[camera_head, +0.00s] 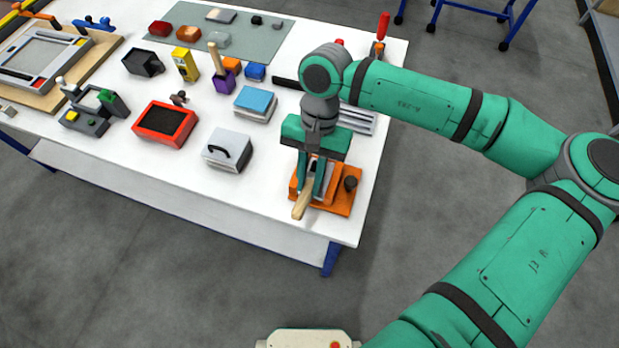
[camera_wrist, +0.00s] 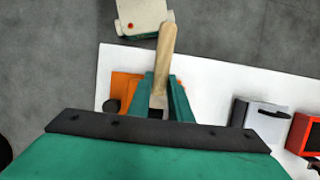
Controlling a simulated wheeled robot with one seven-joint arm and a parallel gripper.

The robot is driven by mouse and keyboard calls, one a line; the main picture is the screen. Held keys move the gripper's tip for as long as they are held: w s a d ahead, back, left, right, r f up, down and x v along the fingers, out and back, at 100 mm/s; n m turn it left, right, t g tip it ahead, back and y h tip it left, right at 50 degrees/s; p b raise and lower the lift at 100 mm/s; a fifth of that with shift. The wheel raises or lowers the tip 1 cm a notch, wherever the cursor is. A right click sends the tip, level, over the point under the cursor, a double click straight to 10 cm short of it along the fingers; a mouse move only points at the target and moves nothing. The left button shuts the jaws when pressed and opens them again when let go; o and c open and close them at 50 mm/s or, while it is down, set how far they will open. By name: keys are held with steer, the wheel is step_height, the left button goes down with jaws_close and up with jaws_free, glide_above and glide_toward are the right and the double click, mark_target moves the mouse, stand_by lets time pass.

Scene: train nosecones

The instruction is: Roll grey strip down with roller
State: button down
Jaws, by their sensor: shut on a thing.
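My gripper (camera_head: 314,188) is at the right front of the white table, its jaws shut on the roller (camera_head: 303,206). The roller's pale wooden handle points toward the front edge; in the wrist view the handle (camera_wrist: 167,52) sticks out beyond the fingers (camera_wrist: 160,104). The roller's head is mostly hidden between the fingers. It is over or on an orange stand (camera_head: 343,198) with a dark knob; I cannot tell if they touch. A grey frame (camera_head: 45,50) lies on a wooden board at the far left. I cannot make out the grey strip for certain.
Between lie a black-and-red tray (camera_head: 165,123), a white box with a black handle (camera_head: 228,150), a blue-topped block (camera_head: 256,103) and a grey-green device (camera_head: 90,112). A grey-green mat (camera_head: 230,36) with small blocks is at the back. The table's front left is clear.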

steer(key=shift+w+d, duration=0.25)
steer(key=shift+w, duration=0.45)
steer(key=shift+w+d, duration=0.2)
steer(key=shift+w, duration=0.55)
steer(key=shift+w+d, duration=0.25)
steer(key=shift+w, duration=0.45)
stand_by(3.3)
steer(key=shift+r, duration=0.1)
steer(key=shift+r, duration=2.95)
